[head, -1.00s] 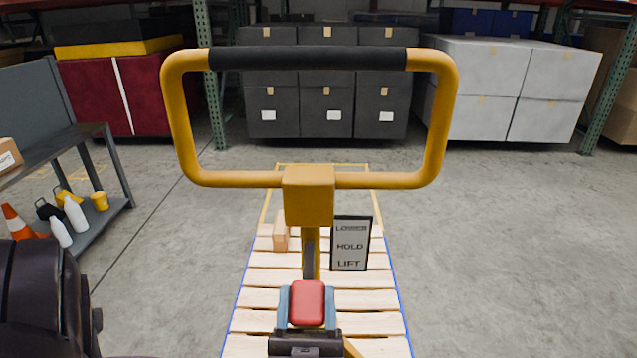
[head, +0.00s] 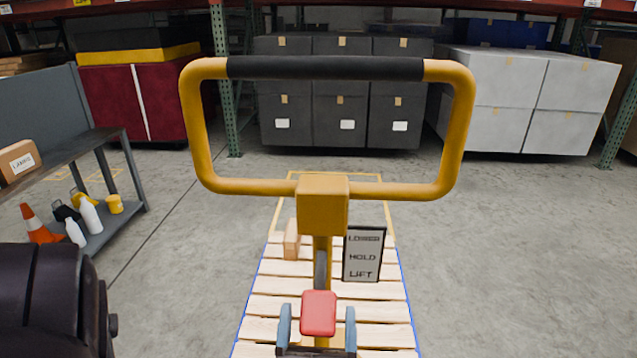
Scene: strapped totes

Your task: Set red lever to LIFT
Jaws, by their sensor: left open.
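The red lever (head: 318,313) shows at the bottom centre, below the yellow hub of the pallet truck's handle (head: 323,205). A white label plate (head: 363,255) to its upper right reads LOWER, HOLD, LIFT from top to bottom. The red knob appears lower in the picture than the word LIFT. My left gripper (head: 318,314) is open, with one blue-grey finger on each side of the knob and visible gaps between. Its body is cut off by the bottom edge. My right gripper is not in view.
A wooden pallet (head: 270,307) lies beyond the lever with a small cardboard box (head: 291,242) on it. A grey shelf cart (head: 95,150) stands at left with bottles and an orange cone (head: 37,224). Dark totes (head: 340,118) and grey totes (head: 530,95) stand behind. Floor at right is clear.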

